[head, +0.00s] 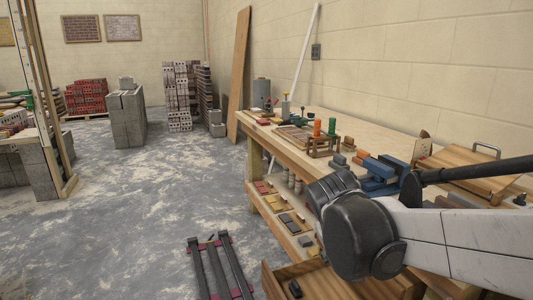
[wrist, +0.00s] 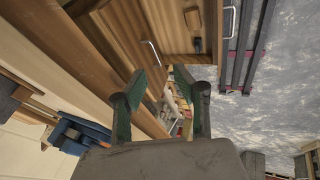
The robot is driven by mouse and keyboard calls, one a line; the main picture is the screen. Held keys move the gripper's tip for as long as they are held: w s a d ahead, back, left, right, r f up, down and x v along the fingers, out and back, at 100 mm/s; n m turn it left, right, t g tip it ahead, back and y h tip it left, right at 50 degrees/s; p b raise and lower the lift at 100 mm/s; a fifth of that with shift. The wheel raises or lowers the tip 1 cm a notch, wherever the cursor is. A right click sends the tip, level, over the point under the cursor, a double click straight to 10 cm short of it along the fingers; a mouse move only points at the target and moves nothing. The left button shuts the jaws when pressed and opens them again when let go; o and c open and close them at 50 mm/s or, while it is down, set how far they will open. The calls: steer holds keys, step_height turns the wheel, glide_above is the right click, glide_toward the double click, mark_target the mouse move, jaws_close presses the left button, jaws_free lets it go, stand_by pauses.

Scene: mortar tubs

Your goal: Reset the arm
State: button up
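My gripper (wrist: 162,100) shows in the wrist view with its two dark fingers and green pads spread apart. Nothing is between the fingers. It is above the front of the wooden workbench, near an open drawer (wrist: 180,20) with a metal handle. In the head view, my arm's dark joint and white link cross the lower right, and the gripper itself cannot be made out there.
The workbench (head: 302,125) runs along the wall and holds a blue vise (head: 380,168), a wooden box lid (head: 470,170) and small tools. The open drawer (head: 335,283) juts out below my arm. Dark rails (head: 218,268) lie on the floor. The floor (head: 150,215) at left is open.

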steer(key=s+d+m+t+y, duration=0.2)
steer(key=s+d+m+y, duration=0.1)
steer(key=s, duration=1.2)
step_height(320, 180, up, 19)
steer(key=p, duration=1.8)
steer(key=shift+a+f, duration=0.15)
